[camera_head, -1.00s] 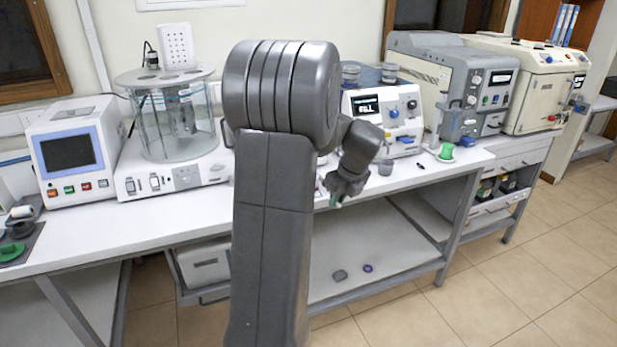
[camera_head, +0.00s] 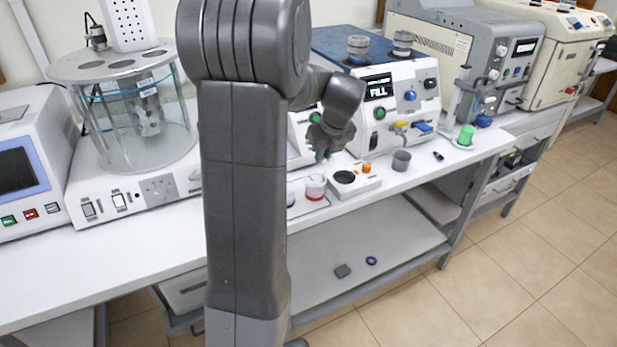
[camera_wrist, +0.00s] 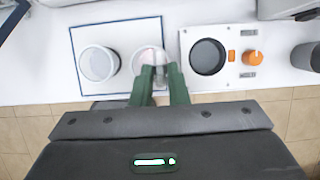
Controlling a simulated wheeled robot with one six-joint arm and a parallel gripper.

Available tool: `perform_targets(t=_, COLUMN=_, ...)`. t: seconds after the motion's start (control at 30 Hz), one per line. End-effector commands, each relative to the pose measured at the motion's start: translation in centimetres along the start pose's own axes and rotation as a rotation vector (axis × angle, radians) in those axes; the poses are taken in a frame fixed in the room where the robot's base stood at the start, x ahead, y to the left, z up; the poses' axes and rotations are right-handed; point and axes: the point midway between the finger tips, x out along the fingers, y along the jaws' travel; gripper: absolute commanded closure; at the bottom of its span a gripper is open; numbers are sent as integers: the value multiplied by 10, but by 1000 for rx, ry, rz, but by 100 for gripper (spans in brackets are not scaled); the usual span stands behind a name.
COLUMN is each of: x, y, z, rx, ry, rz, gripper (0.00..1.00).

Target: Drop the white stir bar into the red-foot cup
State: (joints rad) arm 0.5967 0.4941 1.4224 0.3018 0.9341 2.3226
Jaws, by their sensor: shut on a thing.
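The red-foot cup (camera_head: 315,187), clear with a red base, stands on a mat at the front of the bench. In the wrist view this cup (camera_wrist: 147,54) lies just beyond and partly behind my green fingertips. My gripper (camera_head: 321,157) is above the cup, pointing down; its fingers (camera_wrist: 161,76) are nearly together. They are shut on the white stir bar, of which only a faint pale bit between the tips can be made out.
Another clear cup (camera_wrist: 98,64) stands left of the red-foot cup on the blue-edged mat (camera_wrist: 118,22). A stirrer with a dark round plate (camera_wrist: 208,57) and orange knob (camera_wrist: 252,58) is close on the right. A grey cup (camera_head: 401,160) stands farther right. The bench's front edge is near.

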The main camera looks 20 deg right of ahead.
Motion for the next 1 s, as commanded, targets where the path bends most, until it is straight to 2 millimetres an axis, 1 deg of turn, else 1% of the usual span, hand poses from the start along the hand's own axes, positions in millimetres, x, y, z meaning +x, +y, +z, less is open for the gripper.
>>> perform_targets(t=0.17, x=9, y=0, z=-4, rx=0, ry=0, rz=0, gripper=100)
perform_targets(t=0.6, x=52, y=0, z=-22, rx=-1, ry=1, rz=1, gripper=100)
perform_targets(t=0.73, x=56, y=0, z=-23, rx=-1, ry=1, rz=1, gripper=100)
perform_targets(t=1.0, x=55, y=0, z=-23, rx=-1, ry=0, rz=0, gripper=100)
